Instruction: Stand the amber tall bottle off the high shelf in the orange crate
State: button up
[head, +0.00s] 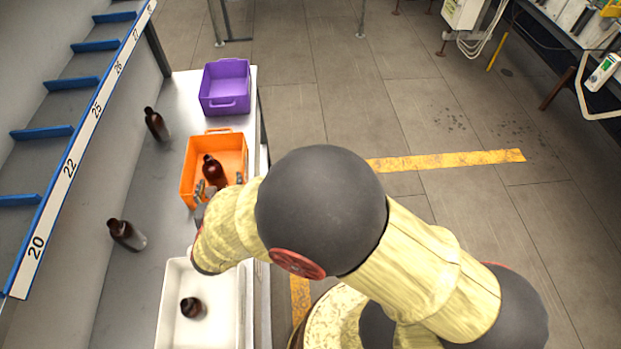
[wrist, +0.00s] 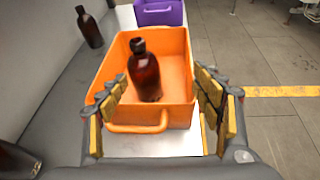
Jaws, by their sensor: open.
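An amber tall bottle (wrist: 145,76) stands upright inside the orange crate (wrist: 178,112), apart from the crate's walls as far as I can see. In the head view the same bottle (head: 212,170) shows in the orange crate (head: 231,141), partly behind my gripper. My gripper (wrist: 162,106) is open, with its yellow-padded fingers spread to either side of the bottle and apart from it. It also shows at the crate's near edge in the head view (head: 218,190). The high shelf with blue dividers (head: 70,84) is at the left.
A purple crate (head: 225,85) stands behind the orange one. A white tray (head: 172,300) with a small amber bottle (head: 192,307) is in front. Two amber bottles stand left of the crates, one farther back (head: 155,124) and one nearer (head: 124,233).

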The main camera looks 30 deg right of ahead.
jog(key=s+d+r+m+g+h, duration=0.2)
jog(key=d+r+m, duration=0.35)
jog(key=d, duration=0.25)
jog(key=s+d+r+m+g+h, duration=0.1)
jog(key=d+r+m+g+h, duration=0.1)
jog(key=d+r+m, duration=0.5)
jog(key=s+d+r+m+g+y, duration=0.1)
jog(key=s+d+r+m+g, duration=0.25)
jog(key=s+d+m, duration=0.65)
jog(key=s+a+r+m+y, duration=0.2)
jog(key=s+m+y, duration=0.1)
jog(key=s+m, duration=0.2)
jog(key=s+a+r+m+y, duration=0.3)
jog(key=s+m, duration=0.2)
jog(key=s, duration=0.1)
jog(key=shift+s+a, duration=0.25)
jog(key=shift+s, duration=0.15)
jog(key=shift+w+a+r, duration=0.1)
